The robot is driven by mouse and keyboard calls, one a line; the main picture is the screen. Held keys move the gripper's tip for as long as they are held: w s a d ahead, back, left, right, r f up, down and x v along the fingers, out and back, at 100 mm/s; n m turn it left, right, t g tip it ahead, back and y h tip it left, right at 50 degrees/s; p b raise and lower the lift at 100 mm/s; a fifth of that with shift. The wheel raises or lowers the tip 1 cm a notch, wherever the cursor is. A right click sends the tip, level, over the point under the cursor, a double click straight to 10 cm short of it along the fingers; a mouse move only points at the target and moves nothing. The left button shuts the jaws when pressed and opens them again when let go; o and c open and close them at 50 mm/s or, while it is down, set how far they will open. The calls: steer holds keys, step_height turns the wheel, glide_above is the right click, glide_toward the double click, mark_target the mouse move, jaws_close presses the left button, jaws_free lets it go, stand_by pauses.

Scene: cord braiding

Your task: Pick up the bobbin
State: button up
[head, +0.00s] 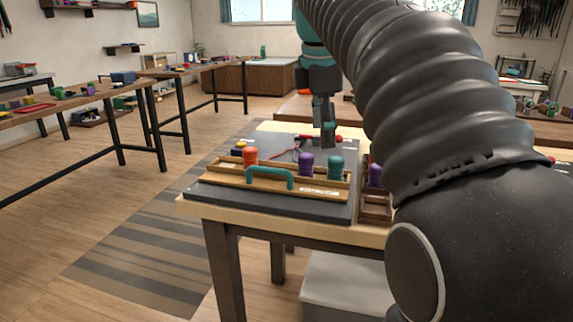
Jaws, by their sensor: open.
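Several bobbins stand in a wooden tray (222,179) with a teal handle on the table's dark mat. They are an orange bobbin (250,156), a purple bobbin (306,164) and a teal bobbin (335,168). Another purple bobbin (375,175) stands in a wooden box to the right, partly hidden by my arm. My gripper (326,135) points down behind the tray, beside a small red piece (311,138). It looks empty; its fingers are small and dark here. I cannot tell whether it touches the red piece.
A red cord (285,154) lies on the mat behind the tray. My arm covers the table's right side. Other worktables stand left and behind; the floor at left is clear.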

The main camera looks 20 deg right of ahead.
mark_target(336, 158)
steer(key=w+d+r+n+g, duration=0.1)
steer(key=w+d+r+n, duration=0.3)
steer(key=n, duration=0.1)
steer(key=f, duration=0.5)
steer(key=d+f, duration=0.1)
steer(key=f, duration=0.2)
steer(key=shift+s, duration=0.15)
steer(key=shift+d+f, duration=0.15)
steer(key=shift+f, duration=2.5)
jaws_close()
